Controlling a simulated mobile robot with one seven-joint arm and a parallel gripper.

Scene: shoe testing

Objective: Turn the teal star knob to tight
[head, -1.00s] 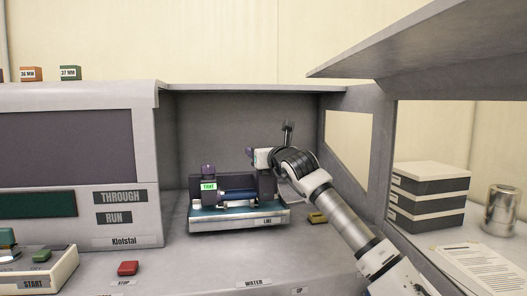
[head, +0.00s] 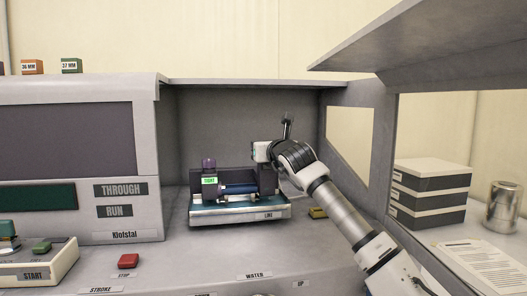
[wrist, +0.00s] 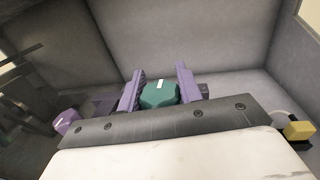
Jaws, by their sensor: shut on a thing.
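The teal star knob (wrist: 158,97) sits between the two purple fingers of my gripper (wrist: 160,86) in the wrist view, with a white mark on its top. My gripper is shut on it. In the head view my gripper (head: 262,152) is at the upper right end of the fixture (head: 268,184), and the knob is mostly hidden, with only a little teal showing. A green display (head: 209,181) on the fixture's left post appears to read TIGHT.
The fixture stands in a tray (head: 240,212) inside a grey bay. A yellow block (head: 318,213) lies to its right. The bay's right wall (head: 349,135) is close to my arm. A red STOP button (head: 128,260) is at the front left.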

